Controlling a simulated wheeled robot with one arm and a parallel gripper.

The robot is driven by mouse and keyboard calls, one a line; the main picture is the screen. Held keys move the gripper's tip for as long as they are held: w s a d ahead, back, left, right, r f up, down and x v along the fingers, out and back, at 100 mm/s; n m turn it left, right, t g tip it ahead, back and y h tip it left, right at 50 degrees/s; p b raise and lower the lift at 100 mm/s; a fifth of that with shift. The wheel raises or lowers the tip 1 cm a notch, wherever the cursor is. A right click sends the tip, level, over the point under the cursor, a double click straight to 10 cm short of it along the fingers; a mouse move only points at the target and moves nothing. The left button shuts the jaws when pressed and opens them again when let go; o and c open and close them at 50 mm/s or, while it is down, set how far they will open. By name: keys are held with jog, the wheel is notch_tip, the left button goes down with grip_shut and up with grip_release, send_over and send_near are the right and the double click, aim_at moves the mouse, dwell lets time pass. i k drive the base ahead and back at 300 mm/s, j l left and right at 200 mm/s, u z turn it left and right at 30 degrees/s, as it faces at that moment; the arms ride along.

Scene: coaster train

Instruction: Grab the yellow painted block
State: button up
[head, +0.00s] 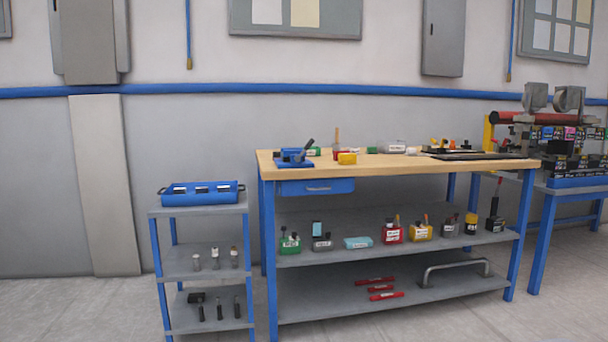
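A small yellow block (347,158) sits on the wooden top of the workbench (400,167), close to its front edge and left of the middle. It is right beside a small red item (338,155); whether they touch I cannot tell. A yellow container (420,233) with a white label stands on the bench's middle shelf. My gripper is not in view.
A blue vise-like tool (295,158) stands left of the block. White and green items (393,149) lie behind it to the right. A grey shelf cart (200,210) stands left of the bench. The floor (70,310) at the lower left is clear.

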aim_at(344, 158)
jog(key=i+j+z, duration=0.1)
jog(key=i, duration=0.2)
jog(key=i+j+z, duration=0.3)
jog(key=i+z, duration=0.15)
jog(key=z, duration=0.15)
jog(key=i+j+z, duration=0.25)
jog(key=z, duration=0.2)
